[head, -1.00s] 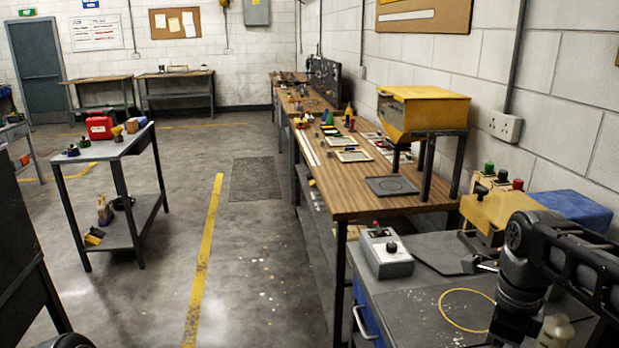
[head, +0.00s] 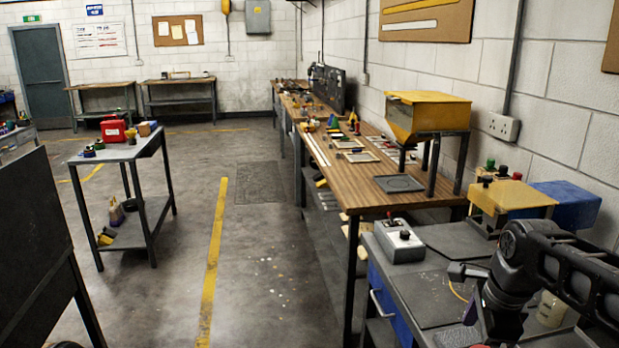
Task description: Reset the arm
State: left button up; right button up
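My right arm comes in at the lower right of the head view, bent over the grey bench top (head: 440,240). Its gripper end (head: 467,292) is dark, small and partly hidden by the wrist, so I cannot tell whether it is open or shut. I see nothing held in it. My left gripper is out of view.
A grey control box (head: 399,243) stands left of my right arm. A yellow box (head: 510,197) and a blue box (head: 567,204) stand behind it. A yellow hopper (head: 427,115) stands on the wooden bench (head: 362,198). The floor left of the benches is open, with a trolley (head: 120,150).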

jog(key=w+a+f+n+t+y, duration=0.25)
jog(key=w+a+f+n, duration=0.25)
jog(key=w+f+n, duration=0.25)
jog(key=s+a+f+n, duration=0.1)
jog(key=a+f+n, duration=0.35)
jog(key=f, duration=0.45)
jog(key=s+a+f+n, duration=0.1)
jog(key=a+f+n, duration=0.4)
jog(key=f, duration=0.4)
jog(key=s+a+f+n+g, duration=0.1)
jog(key=s+a+f, duration=0.3)
jog(key=s, duration=0.3)
jog(key=s+a+f+g+y, duration=0.1)
jog(key=s+a+f, duration=0.3)
jog(key=s+f, duration=0.3)
jog(key=s+a+f+n+g, duration=0.1)
jog(key=s+a+f, duration=0.3)
jog(key=s, duration=0.5)
jog(key=shift+f+n+g+y, duration=0.35)
jog(key=shift+f+g, duration=0.2)
jog(key=shift+f, duration=0.25)
